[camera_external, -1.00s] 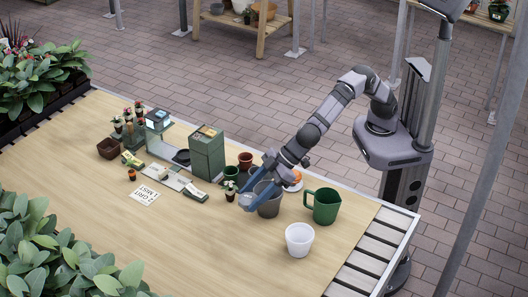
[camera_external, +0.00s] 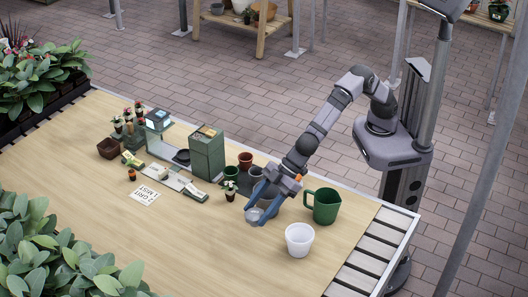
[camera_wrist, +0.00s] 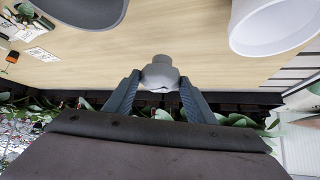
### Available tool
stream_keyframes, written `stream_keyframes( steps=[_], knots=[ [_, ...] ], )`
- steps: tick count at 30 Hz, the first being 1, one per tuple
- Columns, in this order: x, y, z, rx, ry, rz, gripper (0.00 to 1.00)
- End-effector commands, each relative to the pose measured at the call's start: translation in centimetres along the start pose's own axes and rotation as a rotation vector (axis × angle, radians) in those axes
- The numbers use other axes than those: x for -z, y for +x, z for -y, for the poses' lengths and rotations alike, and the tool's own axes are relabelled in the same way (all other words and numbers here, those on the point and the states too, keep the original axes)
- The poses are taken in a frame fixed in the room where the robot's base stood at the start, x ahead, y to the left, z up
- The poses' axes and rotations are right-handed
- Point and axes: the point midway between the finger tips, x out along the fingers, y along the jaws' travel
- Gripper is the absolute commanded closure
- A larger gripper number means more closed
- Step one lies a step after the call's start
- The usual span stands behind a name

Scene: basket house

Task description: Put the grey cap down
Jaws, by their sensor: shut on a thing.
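The grey cap (camera_external: 254,215) is between the fingertips of my gripper (camera_external: 260,214). In the wrist view the cap (camera_wrist: 160,72) is a small rounded grey piece, pinched by the two blue-grey fingers of the gripper (camera_wrist: 160,80). My gripper points down over bare wood, in front of the grey pot (camera_external: 256,188), which is mostly hidden behind it. I cannot tell whether the cap touches the tabletop.
A white pot (camera_external: 299,240) and a green jug (camera_external: 324,206) stand to the right. A dark green box (camera_external: 207,154) stands further back. The wooden table (camera_external: 190,250) is clear toward the front.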

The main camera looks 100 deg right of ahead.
Motion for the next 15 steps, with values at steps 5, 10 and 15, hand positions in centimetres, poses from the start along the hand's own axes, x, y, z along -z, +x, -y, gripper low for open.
stream_keyframes(
  steps=[5,10,15],
  knots=[
    [-2.3,2.2,0.0,0.000,-0.001,0.003,0.75],
    [-3.2,3.1,0.0,0.000,0.000,0.001,0.75],
    [-3.3,3.3,0.0,0.000,0.000,0.000,0.75]
  ],
)
